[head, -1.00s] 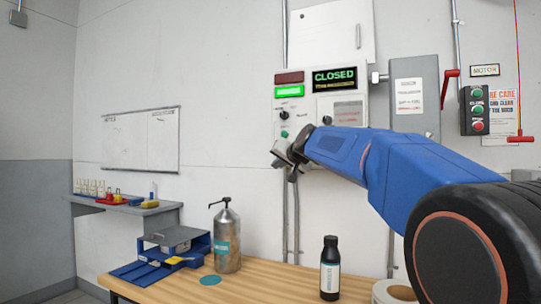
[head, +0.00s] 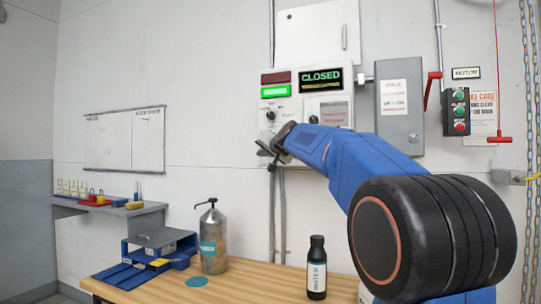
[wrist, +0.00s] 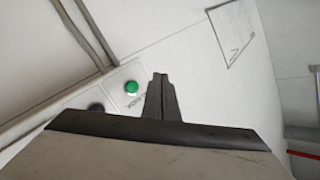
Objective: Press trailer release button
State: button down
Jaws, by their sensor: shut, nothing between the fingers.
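A pale control panel (head: 286,103) hangs on the wall, with a CLOSED display, a dark red lamp and a lit green lamp. A round green button (wrist: 132,87) stands on a plate in the wrist view; its label is too small to read. In the head view this button is hard to make out behind my gripper. My gripper (head: 266,156) is at the panel's lower left. In the wrist view, the shut, empty fingertips (wrist: 160,76) appear just right of the green button. I cannot tell the gap in depth; no contact is visible.
A grey box (head: 400,105) with a red lever (head: 431,88) and a MOTOR button station (head: 457,111) are to the right. Below, the wooden bench (head: 250,284) holds a pump bottle (head: 213,240), a dark bottle (head: 317,268) and a blue organiser (head: 150,255).

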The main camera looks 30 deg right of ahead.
jog(key=w+d, duration=0.4)
jog(key=d, duration=0.1)
jog(key=shift+w+d, duration=0.2)
jog(key=shift+d, duration=0.05)
jog(key=shift+w+d, duration=0.1)
jog(key=shift+d, duration=0.05)
dwell(2.0)
jog(key=shift+w+d, duration=0.15)
jog(key=shift+w+d, duration=0.25)
jog(key=shift+d, duration=0.1)
dwell(1.0)
jog(key=shift+s+a, duration=0.55)
jog(key=shift+a, duration=0.1)
dwell(0.5)
jog(key=s+a, duration=0.1)
jog(key=a, duration=0.1)
jog(key=s+a, duration=0.2)
dwell(0.4)
